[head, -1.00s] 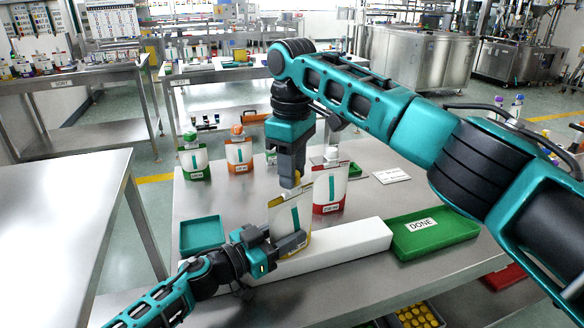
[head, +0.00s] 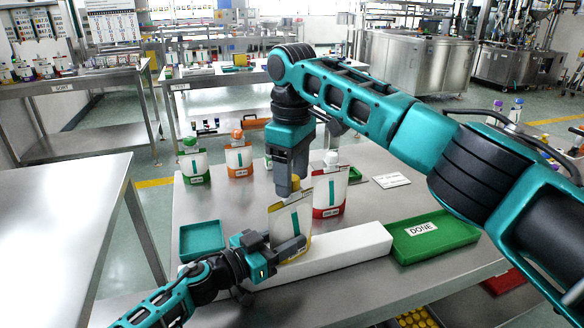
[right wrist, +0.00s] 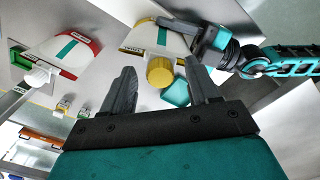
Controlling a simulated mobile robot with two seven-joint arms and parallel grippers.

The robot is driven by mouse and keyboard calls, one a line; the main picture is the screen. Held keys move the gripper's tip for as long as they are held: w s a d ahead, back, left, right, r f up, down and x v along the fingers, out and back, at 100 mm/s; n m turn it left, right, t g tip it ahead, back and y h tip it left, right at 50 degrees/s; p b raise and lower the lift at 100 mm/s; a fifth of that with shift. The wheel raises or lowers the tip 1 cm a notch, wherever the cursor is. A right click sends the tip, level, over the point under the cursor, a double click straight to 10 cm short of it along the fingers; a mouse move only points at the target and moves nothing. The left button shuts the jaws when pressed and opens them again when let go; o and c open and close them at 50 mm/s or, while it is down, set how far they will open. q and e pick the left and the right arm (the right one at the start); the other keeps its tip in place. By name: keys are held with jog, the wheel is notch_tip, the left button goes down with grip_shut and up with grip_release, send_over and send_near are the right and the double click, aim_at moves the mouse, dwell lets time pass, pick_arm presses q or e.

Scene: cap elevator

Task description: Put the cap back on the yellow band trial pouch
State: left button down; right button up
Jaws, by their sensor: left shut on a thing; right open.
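The yellow band pouch (head: 288,219) stands on the table behind the long white block, its label facing me. A yellow cap (head: 296,183) sits at its spout; how firmly it is seated I cannot tell. My left gripper (head: 290,247) is shut on the pouch's lower part. My right gripper (head: 290,180) points down at the cap and is open. In the right wrist view, the yellow cap (right wrist: 160,72) shows between the spread fingers (right wrist: 160,64), apart from both, with the pouch (right wrist: 150,38) beyond it.
A red band pouch (head: 330,190) stands close to the right; green (head: 194,163) and orange (head: 238,157) band pouches stand behind left. A white block (head: 345,245), teal tray (head: 202,238) and green DONE tray (head: 432,236) are nearby. Yellow caps (head: 415,318) lie below the table edge.

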notch_tip(320, 180, up, 12)
dwell(0.5)
pick_arm(q)
jog(key=shift+c, duration=2.3)
grip_release()
jog(key=p+v, duration=0.4)
jog(key=v, duration=0.9)
pick_arm(e)
notch_tip(320, 180, up, 4)
jog(key=shift+r, duration=0.25)
